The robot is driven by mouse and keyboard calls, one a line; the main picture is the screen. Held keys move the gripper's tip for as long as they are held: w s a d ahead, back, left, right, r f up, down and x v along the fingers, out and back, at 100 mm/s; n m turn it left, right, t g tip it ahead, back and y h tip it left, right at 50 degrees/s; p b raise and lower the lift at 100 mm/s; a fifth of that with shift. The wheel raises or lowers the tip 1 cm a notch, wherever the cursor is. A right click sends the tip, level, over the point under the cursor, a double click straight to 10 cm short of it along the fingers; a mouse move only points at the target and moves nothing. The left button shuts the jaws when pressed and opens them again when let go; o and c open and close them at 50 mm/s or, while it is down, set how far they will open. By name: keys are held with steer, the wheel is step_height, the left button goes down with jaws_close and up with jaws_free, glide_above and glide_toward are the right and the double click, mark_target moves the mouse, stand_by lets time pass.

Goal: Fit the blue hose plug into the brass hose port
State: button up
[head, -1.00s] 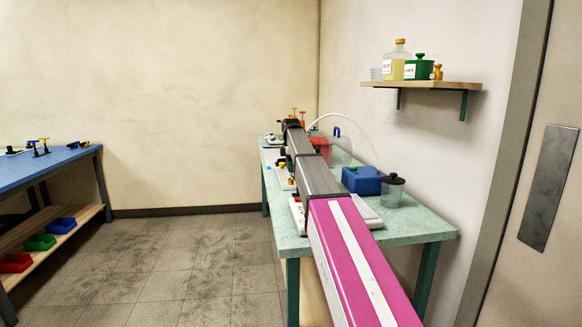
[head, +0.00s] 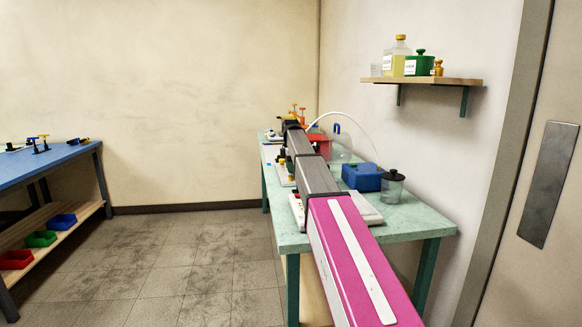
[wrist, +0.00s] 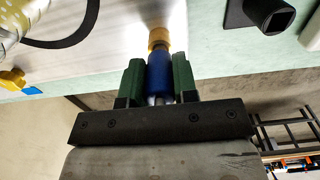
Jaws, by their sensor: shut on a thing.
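In the wrist view the blue hose plug (wrist: 160,72) stands upright in the picture between the two green fingers of my gripper (wrist: 159,80), which is shut on it. The brass hose port (wrist: 158,38) is straight beyond the plug's far end and in line with it. The two look to be touching or overlapping; I cannot tell how deep the plug sits. In the head view my arm hides the plug and the port, and the fingers cannot be made out.
In the wrist view a black square socket (wrist: 262,14) is at the right and a yellow piece (wrist: 12,79) at the left. In the head view a blue box (head: 362,178) and a black-lidded jar (head: 392,187) stand on the green bench (head: 415,222), right of my arm.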

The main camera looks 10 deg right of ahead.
steer(key=shift+f, duration=0.45)
steer(key=o, duration=1)
step_height(320, 180, up, 10)
steer(key=shift+f, duration=0.15)
steer(key=shift+r, duration=0.5)
